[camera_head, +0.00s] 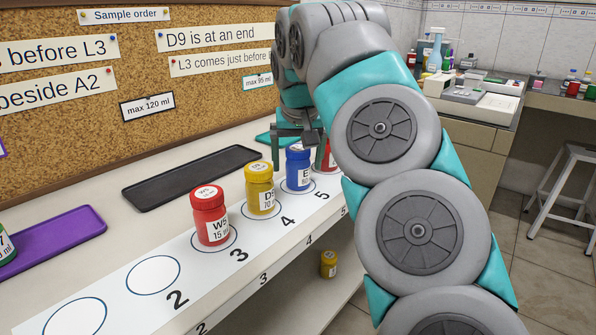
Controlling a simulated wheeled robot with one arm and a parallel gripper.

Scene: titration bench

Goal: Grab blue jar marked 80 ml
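A blue jar (299,168) with a white lid label stands on circle 5 of the numbered white strip. Its front label is partly readable, with an "E" and a figure that looks like 80. My gripper (299,152) is over this jar, pointing down, with one finger to each side of it. The fingers look apart from the jar, with small gaps, so the gripper seems open. My arm links hide the area right of the jar.
A yellow jar (260,188) marked D9 stands close left of the blue jar, and a red jar (209,215) marked W5 is further left. Another red jar (330,156) is close on the right, partly hidden. A black tray (150,190) lies behind. Circle 2 is empty.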

